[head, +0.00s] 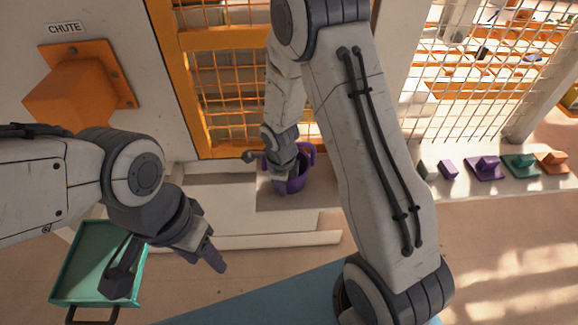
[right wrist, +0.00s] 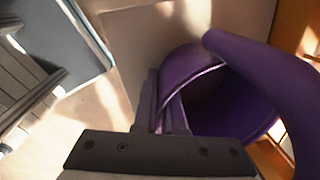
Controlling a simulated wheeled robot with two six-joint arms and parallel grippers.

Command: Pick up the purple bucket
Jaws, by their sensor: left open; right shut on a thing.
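The purple bucket (head: 297,184) stands upright in the middle of the head view, on a pale ledge before the orange mesh gate. My right gripper (head: 284,168) reaches down over its left side and is shut on its wall. In the right wrist view the fingers (right wrist: 168,112) pinch the rim of the bucket (right wrist: 190,68), and a thick purple handle arches at the right. The bucket's inside is dark; I cannot tell whether it holds anything. My left gripper (head: 168,268) is open and empty at the lower left, one finger over the teal tray.
The teal tray (head: 73,262) with a dark handle lies at the lower left. An orange chute (head: 75,92) is on the left wall. Several coloured blocks stand along the right, including a purple one (head: 486,168). A blue mat (head: 270,302) lies in front. Orange mesh (head: 232,82) stands behind the bucket.

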